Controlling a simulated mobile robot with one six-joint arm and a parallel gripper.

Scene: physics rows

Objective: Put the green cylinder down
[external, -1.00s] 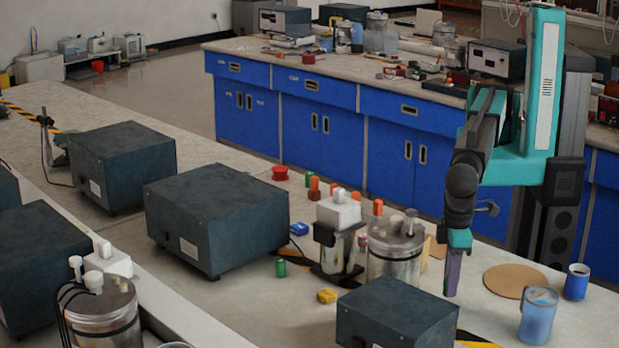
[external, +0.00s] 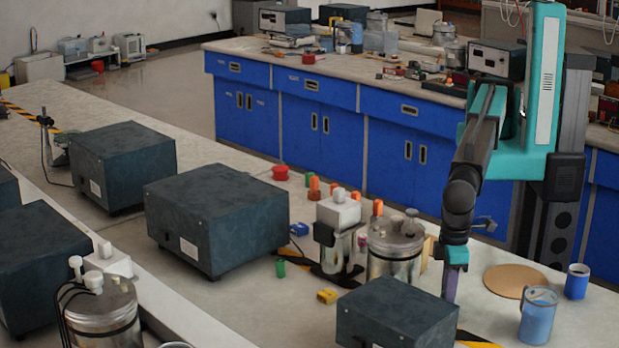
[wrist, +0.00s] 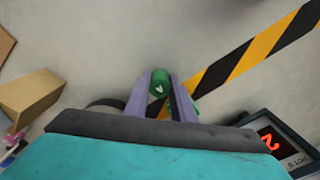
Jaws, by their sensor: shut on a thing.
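My gripper (external: 451,288), with purple fingers, points down over the bench behind the dark box at the front. In the wrist view my gripper (wrist: 160,105) is shut on the green cylinder (wrist: 160,80), whose round end shows between the fingertips. The held cylinder is hidden in the external view, and I cannot tell whether it touches the bench.
A dark box (external: 395,320) stands in front of my gripper, and a metal vessel (external: 394,255) to its left. A round tan mat (external: 513,281), a blue beaker (external: 538,318) and a blue cup (external: 577,282) are to the right. Striped tape (wrist: 250,55) and a wooden block (wrist: 30,98) lie close by.

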